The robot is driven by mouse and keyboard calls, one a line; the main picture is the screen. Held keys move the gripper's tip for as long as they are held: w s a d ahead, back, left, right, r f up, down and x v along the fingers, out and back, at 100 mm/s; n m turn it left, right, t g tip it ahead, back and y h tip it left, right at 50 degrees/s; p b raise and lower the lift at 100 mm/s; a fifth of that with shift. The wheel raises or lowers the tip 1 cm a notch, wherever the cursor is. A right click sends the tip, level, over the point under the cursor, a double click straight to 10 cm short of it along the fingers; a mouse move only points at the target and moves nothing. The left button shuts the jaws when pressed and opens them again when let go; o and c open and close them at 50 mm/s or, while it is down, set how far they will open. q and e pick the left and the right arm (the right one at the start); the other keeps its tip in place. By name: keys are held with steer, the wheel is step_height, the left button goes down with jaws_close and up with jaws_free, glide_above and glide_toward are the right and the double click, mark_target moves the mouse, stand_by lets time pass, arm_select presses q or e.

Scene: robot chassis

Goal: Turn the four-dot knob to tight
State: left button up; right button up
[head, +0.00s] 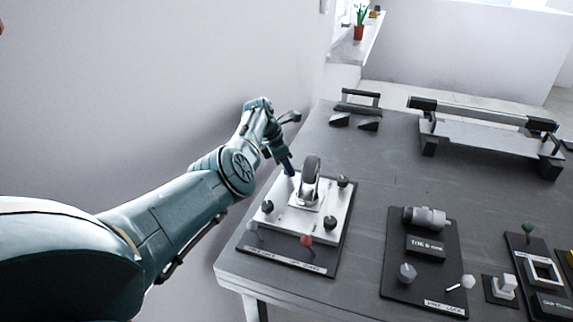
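A white plate (313,214) with a wheel caster (310,174) at its middle lies on a dark board (322,258) at the table's near left. Black knobs stand at its corners: one at the right (343,181), one at the near right (330,223) and one at the left (267,206). Dots on the knobs are too small to make out. My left gripper (288,160) points down at the plate's far left corner, behind the caster. Anything under its tip is hidden, and its opening cannot be told. My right gripper is out of view.
A red-tipped lever (306,240) stands at the plate's near edge. A second dark board (425,262) with a grey cylinder (426,217) lies to the right. Black-handled fixtures (357,108) and a long rail stand (485,137) are at the back. The table middle is clear.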

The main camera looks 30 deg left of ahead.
arm_select(q)
steer(key=o, duration=0.3)
steer(key=shift+o, duration=0.2)
step_height(320, 180, up, 10)
steer(key=p, duration=0.1)
stand_by(0.4)
